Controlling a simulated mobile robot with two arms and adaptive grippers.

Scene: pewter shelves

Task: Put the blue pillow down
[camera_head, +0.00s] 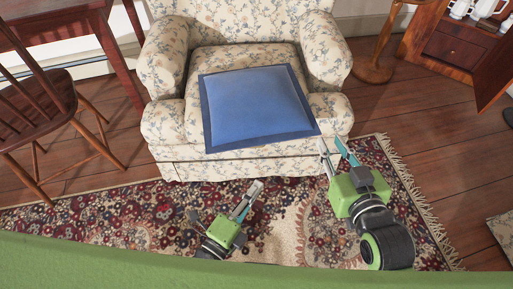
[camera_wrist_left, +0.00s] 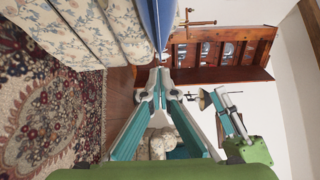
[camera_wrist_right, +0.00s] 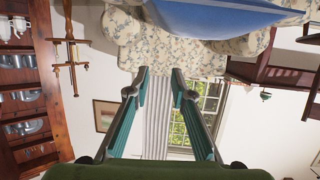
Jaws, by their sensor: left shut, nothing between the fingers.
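The blue pillow (camera_head: 256,105), with a darker blue border, lies flat on the seat of the floral armchair (camera_head: 168,65). Its front edge reaches the front of the seat. My left gripper (camera_head: 254,188) is shut and empty, in front of the chair over the rug. My right gripper (camera_head: 333,148) is open and empty, just off the pillow's front right corner, apart from it. The pillow shows at the top edge of the right wrist view (camera_wrist_right: 215,18) and as a thin strip in the left wrist view (camera_wrist_left: 162,20).
A patterned rug (camera_head: 120,215) covers the floor before the chair. A wooden chair (camera_head: 40,110) and a table (camera_head: 60,25) stand at left. A wooden stand (camera_head: 372,70) and an open cabinet (camera_head: 450,50) with white jugs are at right. Bare floor shows at right.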

